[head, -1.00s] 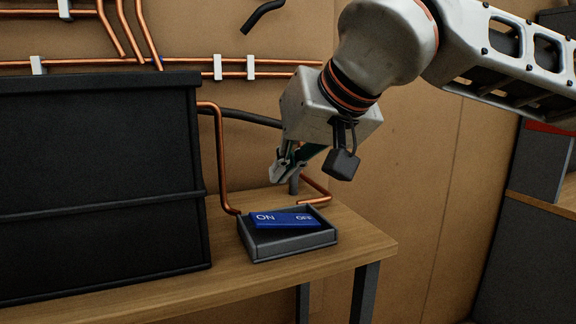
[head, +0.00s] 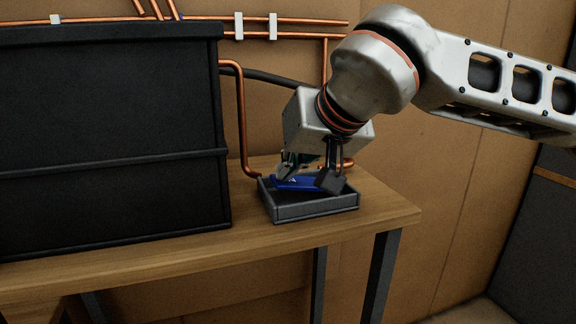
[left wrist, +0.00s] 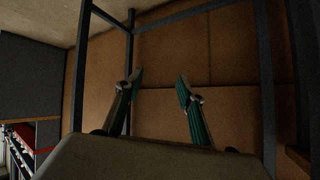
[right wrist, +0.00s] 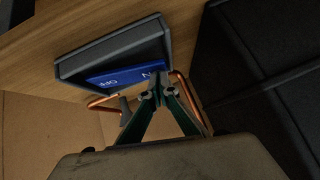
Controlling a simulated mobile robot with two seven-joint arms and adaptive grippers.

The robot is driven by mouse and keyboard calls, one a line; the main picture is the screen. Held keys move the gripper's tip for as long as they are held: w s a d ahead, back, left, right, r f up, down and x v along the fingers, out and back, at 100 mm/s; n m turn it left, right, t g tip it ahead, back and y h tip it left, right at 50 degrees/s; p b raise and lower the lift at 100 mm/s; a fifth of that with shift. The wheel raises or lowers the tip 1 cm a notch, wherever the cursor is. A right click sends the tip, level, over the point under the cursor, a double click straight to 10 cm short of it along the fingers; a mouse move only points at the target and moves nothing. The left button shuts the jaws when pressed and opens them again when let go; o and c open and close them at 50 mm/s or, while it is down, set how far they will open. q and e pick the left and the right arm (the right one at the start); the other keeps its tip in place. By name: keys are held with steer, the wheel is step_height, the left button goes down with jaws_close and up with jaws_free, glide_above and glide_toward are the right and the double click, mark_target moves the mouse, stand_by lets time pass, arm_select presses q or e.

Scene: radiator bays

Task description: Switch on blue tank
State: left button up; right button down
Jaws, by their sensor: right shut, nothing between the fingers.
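A blue rocker switch (head: 300,183) sits in an open grey box (head: 315,208) on the wooden table. In the right wrist view the switch (right wrist: 122,77) shows "OFF" and part of "ON". My right gripper (head: 288,171) is shut and empty, pointing down at the ON end. Its fingertips (right wrist: 158,90) cover part of the ON lettering. I cannot tell whether they touch the switch, and the gripper hides part of the rocker in the head view. My left gripper (left wrist: 160,77) is open and empty, away from the switch, in the left wrist view.
A large black tank (head: 110,145) stands left of the box. A copper pipe (head: 241,120) and a dark hose run behind it. The table (head: 385,208) is bare right of the box. Dark frame bars (left wrist: 265,80) surround the left gripper's view.

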mark_target(278, 183)
steer(key=shift+s+a+r+n+h+p, duration=0.15)
steer(key=shift+a+r+n+h+p, duration=0.2)
steer(key=shift+p, duration=0.7)
steer(key=shift+f+h+p, duration=0.2)
steer(key=shift+h+p, duration=0.15)
steer(key=shift+p, duration=0.1)
steer(key=shift+s+a+f+n+t+h+p, duration=0.15)
steer(key=shift+a+f+n+t+h+p, duration=0.2)
steer(key=shift+f+h+p, duration=0.3)
steer(key=shift+a+f+n+t+h+p, duration=0.1)
steer(key=shift+f+n+t+h+p, duration=0.3)
steer(key=shift+f+h+p, duration=0.3)
arm_select(q)
steer(key=r, duration=0.2)
steer(key=d+r, duration=0.1)
steer(key=shift+s+r, duration=0.35)
steer(key=shift+s, duration=0.05)
steer(key=shift+w+r, duration=0.1)
steer(key=shift+r, duration=0.1)
